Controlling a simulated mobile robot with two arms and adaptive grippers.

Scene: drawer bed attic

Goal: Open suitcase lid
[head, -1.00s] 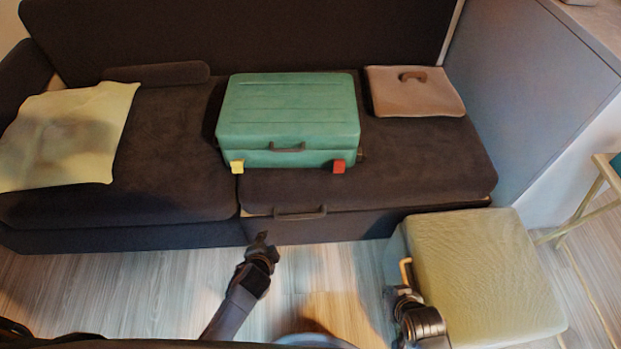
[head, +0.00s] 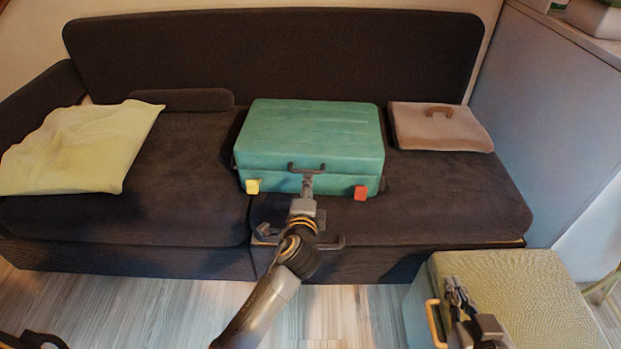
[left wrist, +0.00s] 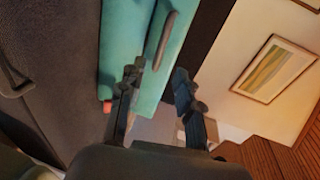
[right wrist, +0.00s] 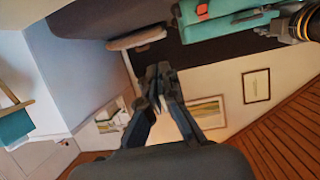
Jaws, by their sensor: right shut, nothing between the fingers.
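The green suitcase (head: 312,130) lies flat on the dark sofa with its lid closed. Its dark handle (head: 306,166) is on the front face, between a yellow latch (head: 252,187) and a red latch (head: 360,193). My left gripper (head: 307,184) is at the front of the suitcase, just below the handle in the head view. In the left wrist view my left gripper (left wrist: 158,82) has its fingers apart, with the suitcase (left wrist: 130,40) and handle (left wrist: 165,42) beyond them; contact cannot be told. My right gripper (head: 458,292) is shut and empty over the ottoman.
The sofa (head: 190,150) holds a pale yellow cloth (head: 80,150) at left and a brown cushion-like pad with a handle (head: 440,130) right of the suitcase. The ottoman (head: 520,300) stands at front right. A sofa drawer handle (head: 330,244) lies beneath my left arm.

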